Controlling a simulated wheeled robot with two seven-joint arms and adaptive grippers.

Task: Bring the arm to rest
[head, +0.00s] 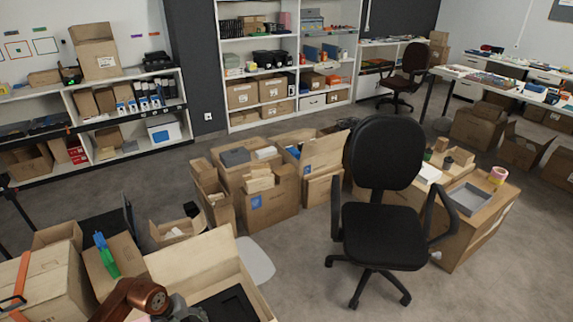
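A copper-brown link of my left arm shows at the bottom left of the head view. A dark grey part, which looks like my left gripper (180,308), sits beside it at the lower edge, in front of an open carton (205,262). Its fingertips are cut off or hidden, so I cannot see whether it is open or shut. My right arm and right gripper are not in view.
A black office chair (385,228) stands right of centre, by a carton with a grey tray (468,198). Open cartons (268,200) stand in the middle. Shelves (285,60) line the back wall. Grey floor is clear around the chair's front.

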